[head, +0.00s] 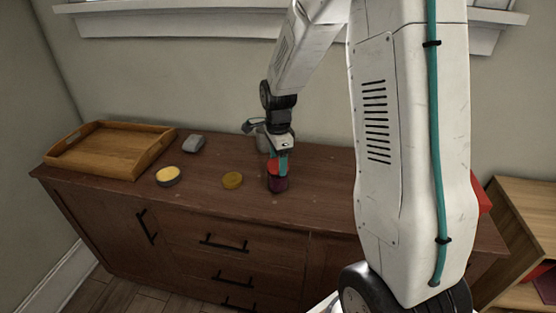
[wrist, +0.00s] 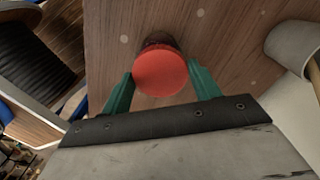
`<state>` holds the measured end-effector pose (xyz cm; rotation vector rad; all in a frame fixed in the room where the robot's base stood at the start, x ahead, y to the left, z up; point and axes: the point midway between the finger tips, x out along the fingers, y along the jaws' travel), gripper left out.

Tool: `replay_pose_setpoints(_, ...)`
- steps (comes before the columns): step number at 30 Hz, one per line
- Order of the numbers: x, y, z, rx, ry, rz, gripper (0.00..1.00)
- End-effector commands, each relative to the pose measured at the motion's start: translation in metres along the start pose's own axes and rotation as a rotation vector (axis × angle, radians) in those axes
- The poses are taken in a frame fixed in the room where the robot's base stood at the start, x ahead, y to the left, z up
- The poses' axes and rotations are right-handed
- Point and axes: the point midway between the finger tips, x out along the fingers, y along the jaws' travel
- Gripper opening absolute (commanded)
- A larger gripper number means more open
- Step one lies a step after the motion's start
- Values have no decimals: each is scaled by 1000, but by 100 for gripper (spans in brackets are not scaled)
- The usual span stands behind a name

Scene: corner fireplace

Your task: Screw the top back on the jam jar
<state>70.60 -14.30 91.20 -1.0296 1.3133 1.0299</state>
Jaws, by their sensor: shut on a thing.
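The jam jar (head: 278,184) is dark red and stands upright on the brown sideboard. Its red top (head: 274,167) is at the jar's mouth; whether it is threaded on or only resting there I cannot tell. In the wrist view the round red top (wrist: 160,73) faces me and hides most of the dark jar (wrist: 160,40) behind it. My gripper (head: 278,168) points down over the jar, its teal fingers shut on the top from both sides. Both fingers also show in the wrist view (wrist: 160,80).
A grey cup (wrist: 292,45) is close by. My arm hides the sideboard's right part.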

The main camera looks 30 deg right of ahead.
Motion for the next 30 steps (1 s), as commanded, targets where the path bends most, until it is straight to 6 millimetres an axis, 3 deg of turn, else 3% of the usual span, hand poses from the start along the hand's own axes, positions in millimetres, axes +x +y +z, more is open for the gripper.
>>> replay_pose_setpoints(9, 1, 1, 0, 81, 0, 2, 38)
replay_pose_setpoints(10, 1, 1, 0, 81, 0, 2, 67)
replay_pose_setpoints(12, 1, 1, 0, 81, 0, 2, 86)
replay_pose_setpoints(18, 0, 0, 0, 80, 0, 1, 87)
replay_pose_setpoints(20, 0, 0, 0, 80, 0, 1, 100)
replay_pose_setpoints(30, -3, 0, 0, 79, 0, -1, 100)
